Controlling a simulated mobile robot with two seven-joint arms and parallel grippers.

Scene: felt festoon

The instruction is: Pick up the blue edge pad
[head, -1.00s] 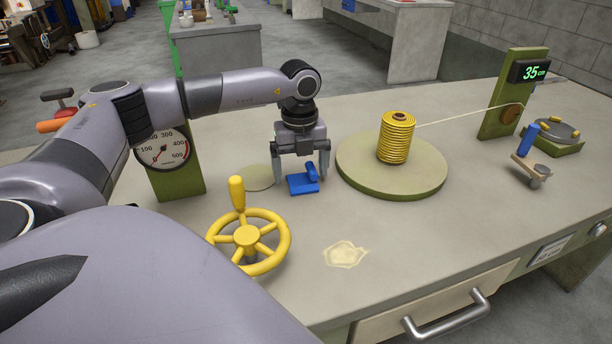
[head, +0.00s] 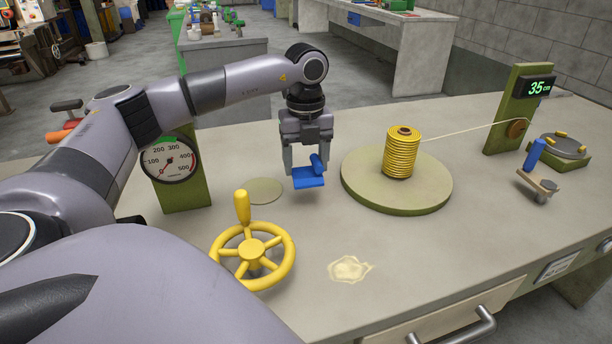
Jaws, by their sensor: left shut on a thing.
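The blue edge pad (head: 308,178) is a flat blue plate with a raised upright part, in the middle of the head view. My left gripper (head: 307,165) comes down over it from above and is shut on it. The pad looks raised a little above the bench top, and its upper part is partly hidden by the fingers. My right gripper does not show.
A round platform (head: 362,195) with a yellow coil (head: 401,153) stands just right of the pad. A yellow handwheel (head: 252,250) is in front to the left, a dial gauge (head: 170,160) behind it. A pale disc (head: 264,191) lies left of the pad. The front middle bench is mostly clear.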

